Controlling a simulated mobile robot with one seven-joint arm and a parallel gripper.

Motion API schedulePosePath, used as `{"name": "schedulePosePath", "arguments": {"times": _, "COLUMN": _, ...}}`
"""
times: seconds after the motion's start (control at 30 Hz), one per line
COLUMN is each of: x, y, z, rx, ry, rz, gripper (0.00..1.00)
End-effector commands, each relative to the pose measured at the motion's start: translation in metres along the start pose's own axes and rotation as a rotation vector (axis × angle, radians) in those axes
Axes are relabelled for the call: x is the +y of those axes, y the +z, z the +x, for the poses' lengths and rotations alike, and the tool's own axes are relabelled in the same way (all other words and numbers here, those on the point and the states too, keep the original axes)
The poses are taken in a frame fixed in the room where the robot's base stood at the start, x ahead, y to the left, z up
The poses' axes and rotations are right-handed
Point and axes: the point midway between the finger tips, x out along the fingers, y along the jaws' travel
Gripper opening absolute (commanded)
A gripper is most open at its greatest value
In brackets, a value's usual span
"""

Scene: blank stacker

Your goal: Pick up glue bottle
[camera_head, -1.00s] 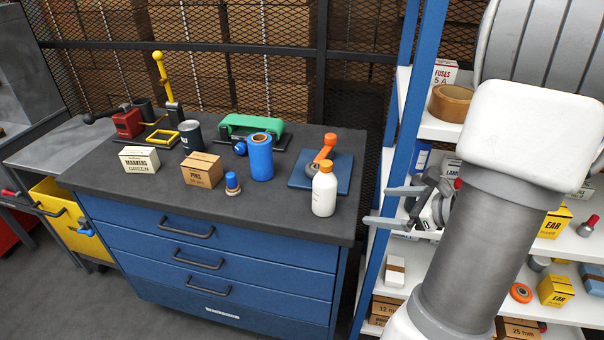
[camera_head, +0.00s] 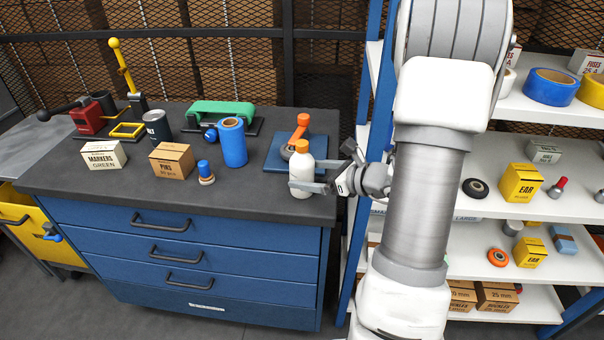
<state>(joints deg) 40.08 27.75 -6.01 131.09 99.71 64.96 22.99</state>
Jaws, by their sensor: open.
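The glue bottle (camera_head: 301,170) is white with an orange cap and stands upright near the right front corner of the dark worktop. My gripper (camera_head: 305,176) is level with the bottle, reaching in from the right with its fingers pointing left. The fingers are open; one passes in front of the bottle's lower body and the other lies at its upper right side. The bottle appears to be between them. I cannot tell whether either finger touches it.
Just behind the bottle is a blue plate (camera_head: 277,160) with an orange-handled tool (camera_head: 299,129). A blue roll (camera_head: 232,142), a small blue-topped item (camera_head: 205,171) and the PINS box (camera_head: 172,160) stand to the left. A shelf (camera_head: 515,195) with goods is on the right.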

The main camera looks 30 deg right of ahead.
Motion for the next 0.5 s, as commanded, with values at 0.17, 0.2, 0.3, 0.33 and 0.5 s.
{"name": "schedulePosePath", "arguments": {"times": 0.17, "x": 0.001, "y": 0.002, "z": 0.016, "rx": 0.0, "ry": 0.004, "rz": -0.001, "gripper": 1.0}}
{"name": "schedulePosePath", "arguments": {"times": 0.2, "x": 0.001, "y": 0.003, "z": 0.022, "rx": 0.0, "ry": 0.003, "rz": -0.001, "gripper": 1.0}}
{"name": "schedulePosePath", "arguments": {"times": 0.3, "x": 0.001, "y": 0.005, "z": 0.038, "rx": 0.0, "ry": 0.004, "rz": -0.001, "gripper": 1.0}}
{"name": "schedulePosePath", "arguments": {"times": 0.33, "x": 0.001, "y": 0.005, "z": 0.042, "rx": 0.0, "ry": 0.004, "rz": -0.001, "gripper": 1.0}}
{"name": "schedulePosePath", "arguments": {"times": 0.5, "x": 0.0, "y": 0.005, "z": 0.054, "rx": 0.001, "ry": 0.001, "rz": -0.001, "gripper": 1.0}}
